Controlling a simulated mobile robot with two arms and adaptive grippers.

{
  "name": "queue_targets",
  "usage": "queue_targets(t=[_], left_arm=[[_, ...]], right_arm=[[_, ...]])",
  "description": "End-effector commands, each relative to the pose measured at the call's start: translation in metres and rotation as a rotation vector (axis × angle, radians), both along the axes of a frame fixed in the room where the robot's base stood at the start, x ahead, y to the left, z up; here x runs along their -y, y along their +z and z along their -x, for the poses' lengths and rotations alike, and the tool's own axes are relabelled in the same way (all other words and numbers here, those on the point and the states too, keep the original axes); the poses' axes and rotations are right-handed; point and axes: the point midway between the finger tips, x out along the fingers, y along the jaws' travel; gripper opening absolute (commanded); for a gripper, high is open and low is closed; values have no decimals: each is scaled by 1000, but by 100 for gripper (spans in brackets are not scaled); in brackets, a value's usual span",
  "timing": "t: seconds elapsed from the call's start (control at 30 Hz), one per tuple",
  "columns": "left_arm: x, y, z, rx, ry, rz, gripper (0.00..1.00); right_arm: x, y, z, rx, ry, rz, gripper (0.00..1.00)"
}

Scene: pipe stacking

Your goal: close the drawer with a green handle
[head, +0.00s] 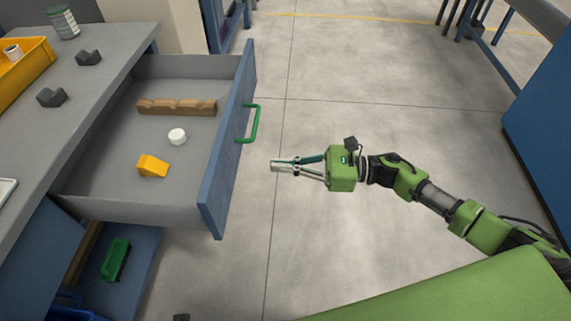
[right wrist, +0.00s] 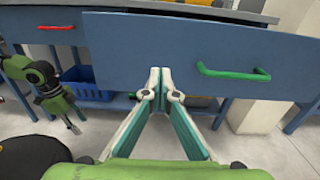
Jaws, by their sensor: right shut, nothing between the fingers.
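The drawer (head: 214,165) with the green handle (head: 251,124) is pulled far out of the blue workbench in the head view. Its front and green handle (right wrist: 233,73) also show in the right wrist view. My right gripper (head: 277,165) is shut and empty, a little to the right of the drawer front and nearer than the handle, apart from both. In the right wrist view its fingertips (right wrist: 160,75) show against the blue front, left of the handle. My left gripper (right wrist: 74,124) shows small at the left of that view; its finger opening is unclear.
Inside the drawer lie a wooden block (head: 176,107), a white round piece (head: 177,137) and a yellow wedge (head: 152,166). The bench top holds a yellow bin (head: 38,57) and dark brackets (head: 52,97). A green brush (head: 115,258) lies below. Floor right of the drawer is clear.

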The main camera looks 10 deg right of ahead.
Motion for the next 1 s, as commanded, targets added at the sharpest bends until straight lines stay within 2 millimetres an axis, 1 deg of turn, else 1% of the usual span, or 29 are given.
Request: queue_targets(t=[0.03,0.2,0.4,0.6,1.0], left_arm=[[0,-3,2,-5,0,0,44],[-1,-15,8,-11,-2,-1,44],[-1,-26,13,-17,-3,-2,44],[-2,-31,16,-18,-4,-1,44],[-2,-32,16,-19,-4,-2,44]], right_arm=[[-12,3,-4,1,2,-4,0],[-47,3,-16,-1,0,-4,0],[-78,2,-26,-1,-1,-3,0],[-92,0,-30,-3,-2,-2,0],[-93,0,-31,-3,-3,-2,0]])
